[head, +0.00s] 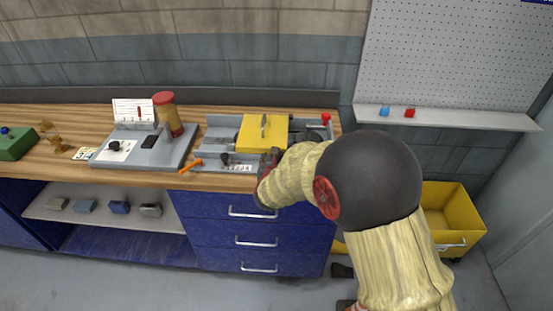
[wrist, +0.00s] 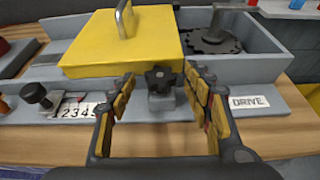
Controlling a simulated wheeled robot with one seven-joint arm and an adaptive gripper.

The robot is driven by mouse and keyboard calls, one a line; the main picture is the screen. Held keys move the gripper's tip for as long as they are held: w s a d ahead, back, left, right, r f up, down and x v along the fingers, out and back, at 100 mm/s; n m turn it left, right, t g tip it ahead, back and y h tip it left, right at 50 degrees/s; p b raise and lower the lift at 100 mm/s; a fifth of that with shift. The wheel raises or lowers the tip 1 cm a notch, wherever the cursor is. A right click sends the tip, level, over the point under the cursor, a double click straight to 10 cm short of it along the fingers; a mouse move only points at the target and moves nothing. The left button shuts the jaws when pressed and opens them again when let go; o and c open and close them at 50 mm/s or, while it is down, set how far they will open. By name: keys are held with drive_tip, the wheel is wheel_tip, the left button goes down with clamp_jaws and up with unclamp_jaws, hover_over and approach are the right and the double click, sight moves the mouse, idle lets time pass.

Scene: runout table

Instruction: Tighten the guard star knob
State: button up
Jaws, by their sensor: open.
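The dark guard star knob (wrist: 160,79) stands at the front of the grey fixture, just below the front edge of the yellow guard (wrist: 130,42). In the wrist view my gripper (wrist: 158,85) is open, with one padded finger on each side of the knob and a gap to each. I cannot tell how far beyond the fingertips the knob lies. In the head view the yellow guard (head: 262,133) sits flat on the fixture, its handle upright. My gripper (head: 270,160) is at the fixture's front edge there, and my arm hides the knob.
A second black knob (wrist: 35,93) sits left, beside a number label (wrist: 75,108). A DRIVE label (wrist: 248,103) and a toothed wheel (wrist: 212,38) are at right. An orange tool (head: 190,165) lies left of the fixture. A grey device (head: 145,150) stands farther left. The bench front is clear.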

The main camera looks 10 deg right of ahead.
drive_tip(key=shift+c, duration=1.2)
drive_tip(key=c, duration=0.9)
drive_tip(key=shift+w+a+r+m+h+p, duration=0.1)
drive_tip(key=shift+a+r+m+h+p, duration=0.15)
drive_tip(key=shift+m+h+p, duration=0.45)
drive_tip(key=shift+a+m+g+h+p, duration=0.1)
drive_tip(key=shift+m+g+h+p, duration=0.35)
drive_tip(key=shift+p, duration=0.5)
drive_tip(key=shift+w+a+m+g+h+p, duration=0.1)
drive_tip(key=shift+m+g+h+p, duration=0.25)
drive_tip(key=shift+m+h+p, duration=0.15)
drive_tip(key=shift+w+a+m+g+h+p, duration=0.1)
drive_tip(key=shift+m+g+h+p, duration=0.25)
drive_tip(key=shift+m+h, duration=0.15)
drive_tip(key=shift+f+m+h, duration=0.15)
drive_tip(key=shift+m+h, duration=0.1)
drive_tip(key=shift+h, duration=0.1)
drive_tip(key=o, duration=1.1)
drive_tip(key=shift+f, duration=0.1)
